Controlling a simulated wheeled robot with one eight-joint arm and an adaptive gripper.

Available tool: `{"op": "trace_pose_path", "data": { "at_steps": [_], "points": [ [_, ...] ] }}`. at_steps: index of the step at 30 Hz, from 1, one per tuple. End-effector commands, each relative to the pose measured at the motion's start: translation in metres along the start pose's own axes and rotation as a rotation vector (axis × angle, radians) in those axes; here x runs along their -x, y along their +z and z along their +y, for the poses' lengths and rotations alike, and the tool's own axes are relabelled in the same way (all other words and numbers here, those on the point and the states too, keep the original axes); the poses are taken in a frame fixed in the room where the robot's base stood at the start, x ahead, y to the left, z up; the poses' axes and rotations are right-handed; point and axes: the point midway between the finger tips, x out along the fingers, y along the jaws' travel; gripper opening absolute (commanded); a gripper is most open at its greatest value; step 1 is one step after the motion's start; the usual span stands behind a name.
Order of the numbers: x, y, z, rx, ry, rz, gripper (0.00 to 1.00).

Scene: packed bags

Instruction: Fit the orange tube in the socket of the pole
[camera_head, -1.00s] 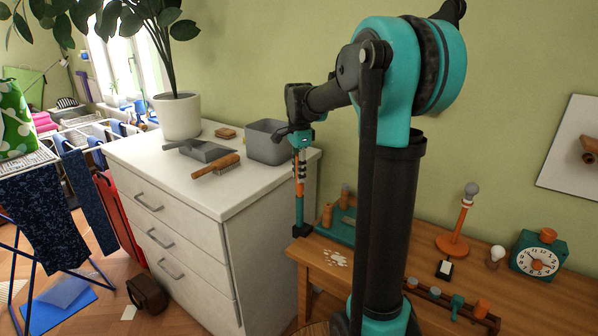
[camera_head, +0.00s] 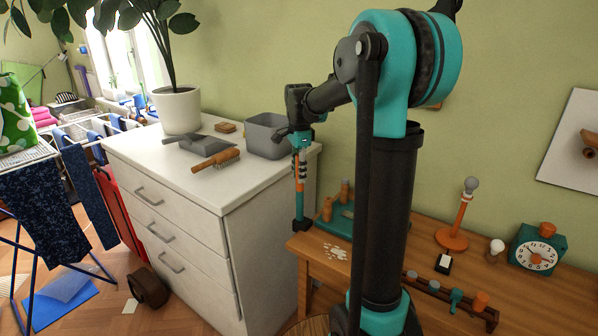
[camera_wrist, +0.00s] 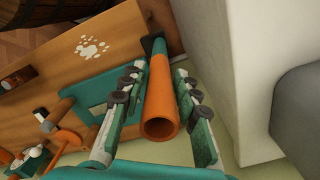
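The orange tube (camera_wrist: 160,105) stands upright, its hollow end facing the wrist camera. Its lower end lines up with the teal pole (camera_head: 299,206), which rises from a black foot at the wooden table's corner. The tube and pole look joined in one line; how deep the tube sits in the socket is hidden. My gripper (camera_wrist: 159,85) has its fingers on both sides of the tube, with visible gaps between the dark pads and the tube. It looks open around the tube. In the head view the gripper (camera_head: 301,168) covers much of the tube.
A white dresser (camera_head: 240,225) stands close to the left of the pole, carrying a grey bin (camera_head: 266,138) and a brush (camera_head: 215,160). The table behind holds a teal tray (camera_wrist: 95,115), an orange stand (camera_head: 455,230) and a clock (camera_head: 537,250).

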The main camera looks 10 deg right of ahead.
Motion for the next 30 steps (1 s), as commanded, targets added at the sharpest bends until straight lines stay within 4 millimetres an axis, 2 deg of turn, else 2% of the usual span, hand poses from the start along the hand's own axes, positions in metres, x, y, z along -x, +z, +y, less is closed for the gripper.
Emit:
{"op": "trace_pose_path", "data": {
  "at_steps": [3, 14, 17, 30],
  "points": [
    [0.0, 0.0, 0.0, 0.0, 0.0, 0.0, 0.47],
    [0.005, 0.0, 0.0, 0.0, 0.0, 0.0, 0.47],
    [0.017, 0.0, 0.0, 0.0, 0.0, 0.0, 0.47],
    [0.1, 0.0, 0.0, 0.0, 0.0, 0.0, 0.47]
  ]
}}
